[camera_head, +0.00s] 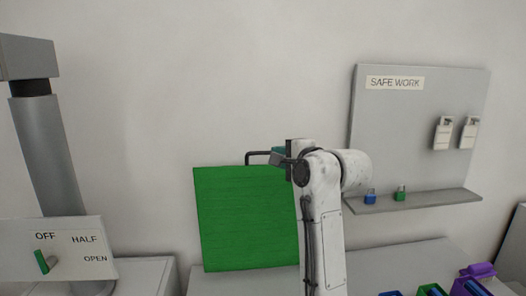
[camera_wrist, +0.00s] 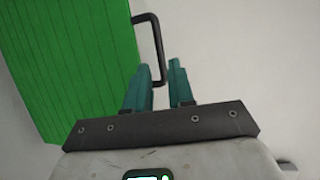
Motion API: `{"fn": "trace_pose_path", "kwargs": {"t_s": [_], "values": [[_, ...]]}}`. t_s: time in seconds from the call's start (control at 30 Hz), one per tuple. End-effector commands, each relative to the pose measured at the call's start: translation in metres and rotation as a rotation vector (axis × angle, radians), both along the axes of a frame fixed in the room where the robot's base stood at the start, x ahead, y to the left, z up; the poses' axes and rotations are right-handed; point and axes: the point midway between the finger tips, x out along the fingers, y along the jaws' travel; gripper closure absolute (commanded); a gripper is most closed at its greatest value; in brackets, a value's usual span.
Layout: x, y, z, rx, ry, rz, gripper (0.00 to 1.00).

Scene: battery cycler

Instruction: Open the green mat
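The green mat (camera_head: 245,218) stands as an upright square panel against the wall. A black bracket-shaped handle (camera_head: 252,153) shows at its top right, and my gripper (camera_head: 278,151) is at the handle's right end. In the wrist view the green mat (camera_wrist: 70,60) fills the left side, and the black handle (camera_wrist: 157,45) sticks out from its right edge. My gripper (camera_wrist: 161,72) shows two teal fingers with a gap between them. The handle's lower end reaches into that gap; whether it touches a finger I cannot tell.
A lever panel (camera_head: 62,252) marked OFF, HALF and OPEN stands at left, its green lever (camera_head: 42,262) near OFF. A SAFE WORK board (camera_head: 420,130) hangs at right, with padlocks on its shelf (camera_head: 415,202). Coloured bins (camera_head: 470,280) stand at lower right.

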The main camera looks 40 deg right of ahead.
Motion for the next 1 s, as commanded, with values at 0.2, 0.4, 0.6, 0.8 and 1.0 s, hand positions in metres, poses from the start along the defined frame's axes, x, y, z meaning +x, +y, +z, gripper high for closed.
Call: {"fn": "trace_pose_path", "kwargs": {"t_s": [0.2,0.4,0.6,0.8,1.0], "values": [[0.04,-0.008,-0.006,0.001,0.005,0.001,0.77],[0.065,-0.012,-0.011,0.0,0.002,0.001,0.77],[0.076,-0.015,-0.014,0.001,0.002,0.001,0.77],[0.077,-0.015,-0.014,-0.001,0.0,0.001,0.77],[0.077,-0.015,-0.014,0.0,0.0,0.001,0.87]]}}
